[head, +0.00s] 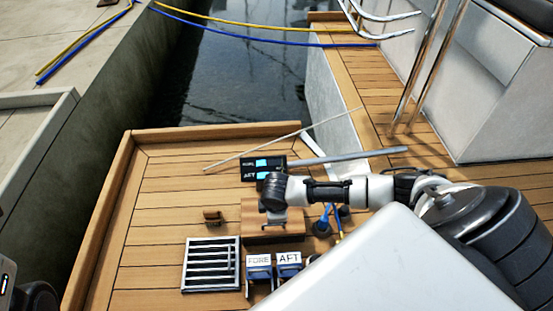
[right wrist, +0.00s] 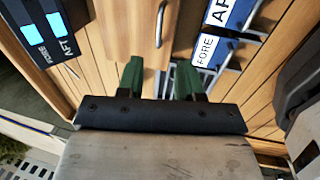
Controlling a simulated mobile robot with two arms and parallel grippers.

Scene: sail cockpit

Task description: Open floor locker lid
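The floor locker lid (head: 256,232) appears to be the raised wooden panel in the middle of the cockpit floor. My right wrist and gripper cover part of it in the head view. The right wrist view shows its planks (right wrist: 115,30) and a slim metal handle (right wrist: 160,22). The lid looks closed. My right gripper (right wrist: 159,78) is open, with two green fingers apart and nothing seen between them. The handle lies just beyond the fingertips, roughly in line with the gap. I cannot tell the height between them.
Boxes labelled FORE (head: 259,272) and AFT (head: 289,264) stand in front of the lid, beside a metal grate (head: 211,264). A small wooden block (head: 213,216) is to the left. A dark display unit (head: 248,168) lies behind. The left floor planks are clear.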

